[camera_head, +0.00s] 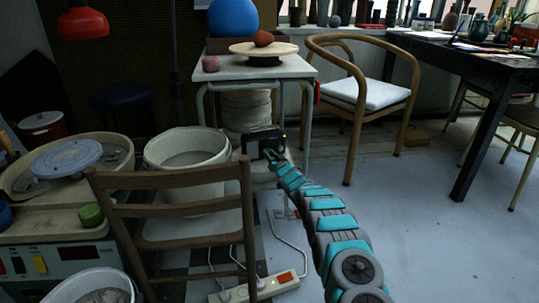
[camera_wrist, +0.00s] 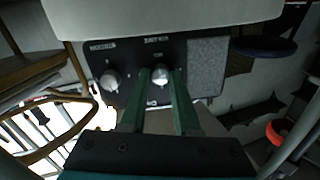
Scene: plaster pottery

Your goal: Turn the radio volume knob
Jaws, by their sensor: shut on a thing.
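The radio (camera_head: 262,138) is a small dark box in the head view, at the far end of my arm, beside a white tub. In the wrist view the radio's black front panel (camera_wrist: 133,54) appears upside down, with a grey speaker patch at its right. Two silver knobs show on the panel. My gripper (camera_wrist: 159,75) has its two green fingers on either side of one knob (camera_wrist: 160,76), shut on it. The other knob (camera_wrist: 111,80) is free, to the left. The panel lettering is too small to read surely. In the head view my gripper (camera_head: 270,154) is at the radio's front.
A wooden chair (camera_head: 175,180) stands in front of the white tub (camera_head: 187,148). A power strip (camera_head: 253,289) and cables lie on the floor. The floor at the right (camera_head: 400,220) is clear.

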